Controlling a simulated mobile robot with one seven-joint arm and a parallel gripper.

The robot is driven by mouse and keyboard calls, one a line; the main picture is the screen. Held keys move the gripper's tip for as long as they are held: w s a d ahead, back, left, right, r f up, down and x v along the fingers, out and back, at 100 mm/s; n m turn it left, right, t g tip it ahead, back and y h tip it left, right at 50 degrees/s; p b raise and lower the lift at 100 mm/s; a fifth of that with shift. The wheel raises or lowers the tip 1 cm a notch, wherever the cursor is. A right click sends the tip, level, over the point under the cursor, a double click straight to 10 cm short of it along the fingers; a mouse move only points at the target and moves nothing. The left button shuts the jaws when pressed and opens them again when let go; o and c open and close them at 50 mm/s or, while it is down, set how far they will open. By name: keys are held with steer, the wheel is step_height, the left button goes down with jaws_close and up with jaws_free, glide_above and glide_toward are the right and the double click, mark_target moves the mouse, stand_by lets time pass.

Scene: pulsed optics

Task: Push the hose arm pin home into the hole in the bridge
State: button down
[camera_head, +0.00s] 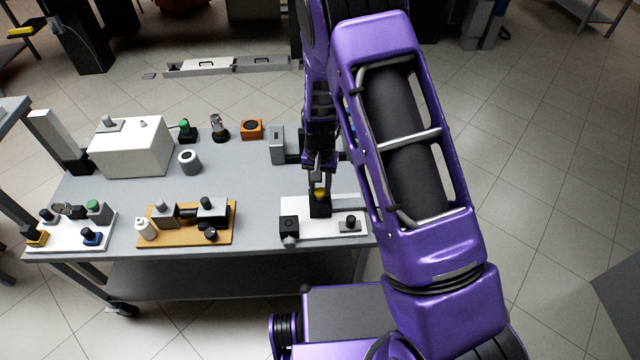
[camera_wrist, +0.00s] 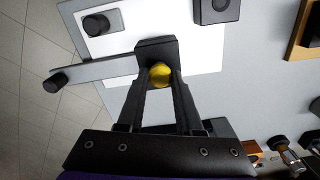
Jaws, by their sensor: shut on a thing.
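My gripper (camera_wrist: 161,80) points down over the white plate and is shut on a small round yellow knob (camera_wrist: 160,75), which I take to be the top of the hose arm pin. In the head view my gripper (camera_head: 320,180) and the yellow knob (camera_head: 320,194) are directly above a black block (camera_head: 320,209), which may be the bridge. In the wrist view the black block (camera_wrist: 156,46) is just beyond the fingertips. A flat grey bar (camera_wrist: 100,71) runs left from it to a black cylinder (camera_wrist: 56,83). The hole and the pin's depth are hidden.
Left stand a wooden board (camera_head: 222,238) with parts and a white box (camera_head: 130,150). My arm hides the table's right side.

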steer(key=shift+f, duration=0.45)
steer(key=shift+c, duration=2.4)
jaws_free()
step_height(320, 180, up, 22)
steer(key=p, duration=0.6)
steer(key=shift+f, duration=0.25)
